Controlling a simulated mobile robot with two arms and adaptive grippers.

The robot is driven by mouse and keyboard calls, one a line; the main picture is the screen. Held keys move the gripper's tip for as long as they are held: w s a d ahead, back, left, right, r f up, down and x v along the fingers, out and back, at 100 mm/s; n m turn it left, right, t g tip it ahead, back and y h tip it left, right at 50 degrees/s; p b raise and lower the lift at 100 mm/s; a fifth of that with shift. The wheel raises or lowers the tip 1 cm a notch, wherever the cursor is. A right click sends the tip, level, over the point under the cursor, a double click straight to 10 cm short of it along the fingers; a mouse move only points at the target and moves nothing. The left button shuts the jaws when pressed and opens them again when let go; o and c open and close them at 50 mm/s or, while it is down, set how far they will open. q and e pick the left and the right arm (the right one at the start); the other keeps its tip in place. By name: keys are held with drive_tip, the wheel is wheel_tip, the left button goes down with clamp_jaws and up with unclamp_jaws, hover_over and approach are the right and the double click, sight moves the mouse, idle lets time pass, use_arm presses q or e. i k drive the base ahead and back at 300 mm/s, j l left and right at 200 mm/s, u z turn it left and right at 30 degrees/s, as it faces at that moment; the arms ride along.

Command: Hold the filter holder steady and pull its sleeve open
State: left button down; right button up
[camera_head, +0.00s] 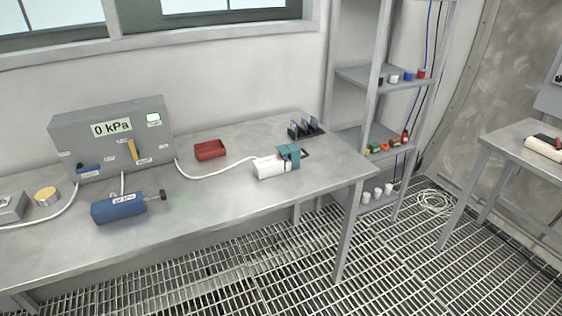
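A white cylinder with a teal part at its right end (270,168) lies on the steel bench (225,200), right of the bench's middle. It looks like the filter holder, with the teal part (289,155) perhaps its sleeve; I cannot tell whether the sleeve is open. A dark band or clip shows near the teal part. A white hose joins its left end and runs to the grey box. Neither of my grippers is in view.
A grey box reading 0 kPa (70,130) stands at the back left. A blue labelled cylinder (118,208) lies before it. A red tray (210,150), a dark rack (305,128) and a shelf unit (365,75) are farther back. The bench front is mostly clear.

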sight(293, 152)
drive_tip(key=i+l+u, duration=0.1)
drive_tip(key=u, duration=0.35)
drive_tip(key=l+u, duration=0.3)
drive_tip(key=u, duration=0.15)
drive_tip(key=i+l+u, duration=0.1)
drive_tip(key=l+u, duration=0.2)
drive_tip(key=l, duration=0.95)
drive_tip(key=l+u, duration=0.3)
drive_tip(key=l, duration=1.65)
drive_tip(key=k, duration=0.05)
